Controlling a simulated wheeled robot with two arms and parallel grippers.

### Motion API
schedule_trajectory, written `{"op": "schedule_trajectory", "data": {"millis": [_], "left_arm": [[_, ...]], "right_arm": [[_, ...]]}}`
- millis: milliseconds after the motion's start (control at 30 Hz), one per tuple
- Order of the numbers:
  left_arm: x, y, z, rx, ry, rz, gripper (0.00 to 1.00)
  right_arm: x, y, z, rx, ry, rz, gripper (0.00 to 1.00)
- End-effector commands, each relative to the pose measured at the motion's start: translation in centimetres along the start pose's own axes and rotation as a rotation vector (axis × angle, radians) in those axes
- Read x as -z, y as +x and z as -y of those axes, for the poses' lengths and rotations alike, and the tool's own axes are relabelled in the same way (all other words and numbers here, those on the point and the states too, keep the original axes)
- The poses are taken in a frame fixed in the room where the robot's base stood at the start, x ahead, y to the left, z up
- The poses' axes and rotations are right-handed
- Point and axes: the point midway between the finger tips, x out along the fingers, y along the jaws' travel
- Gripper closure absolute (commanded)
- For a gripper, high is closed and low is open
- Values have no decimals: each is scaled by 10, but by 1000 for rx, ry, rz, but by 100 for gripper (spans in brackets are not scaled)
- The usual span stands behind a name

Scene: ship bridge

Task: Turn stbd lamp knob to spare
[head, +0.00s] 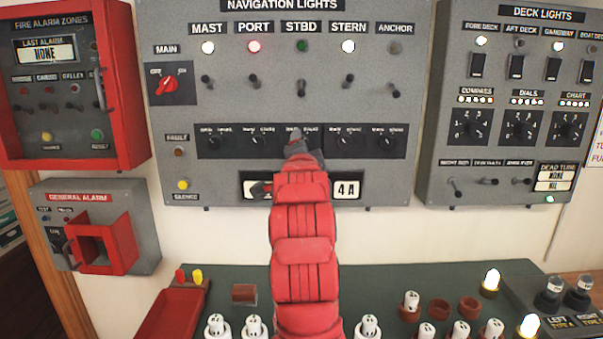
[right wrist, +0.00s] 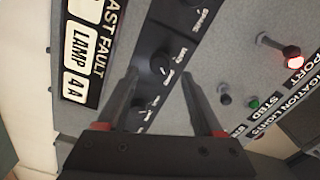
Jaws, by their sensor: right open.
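The stbd lamp knob sits in the dark knob strip (head: 322,141) below the STBD lamp (head: 302,46), which looks dark green and unlit. In the head view my right gripper (head: 297,137) covers this knob. In the right wrist view a round black knob (right wrist: 162,62), apparently the stbd one, shows between and just beyond the open fingertips of my right gripper (right wrist: 160,76). No contact is visible. Its exact pointer setting is too small to read. A neighbouring knob (right wrist: 139,104) lies lower, close to the left finger. My left gripper is not in view.
The red main switch (head: 166,86) is at the panel's left, and lever switches stand above the strip. A fault display (head: 347,189) is below, partly hidden by my arm. A green desk (head: 380,280) carries lamps and holders. A deck lights panel (head: 440,150) is right.

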Motion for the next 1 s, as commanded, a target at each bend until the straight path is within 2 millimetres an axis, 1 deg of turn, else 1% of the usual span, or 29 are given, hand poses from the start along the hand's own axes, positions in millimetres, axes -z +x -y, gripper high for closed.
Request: {"op": "schedule_trajectory", "data": {"millis": [33, 167, 300, 400, 500, 600, 700, 1000], "left_arm": [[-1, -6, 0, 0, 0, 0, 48], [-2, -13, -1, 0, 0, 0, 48], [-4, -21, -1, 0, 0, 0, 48], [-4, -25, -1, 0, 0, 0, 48], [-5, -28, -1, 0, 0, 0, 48], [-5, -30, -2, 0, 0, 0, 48], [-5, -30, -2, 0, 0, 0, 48], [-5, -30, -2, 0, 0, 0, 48]], "right_arm": [[-3, -11, -2, 6, 2, 3, 32], [-4, -42, -3, 5, 2, 3, 32], [-4, -77, -3, 5, 4, 4, 32], [-3, -100, -2, 4, 2, 3, 32], [-2, -117, -2, 2, 3, 4, 32], [-1, -128, -2, 0, 0, 1, 32], [-1, -134, -2, -1, -1, 1, 32], [-1, -135, -2, -3, -2, 1, 32]]}}
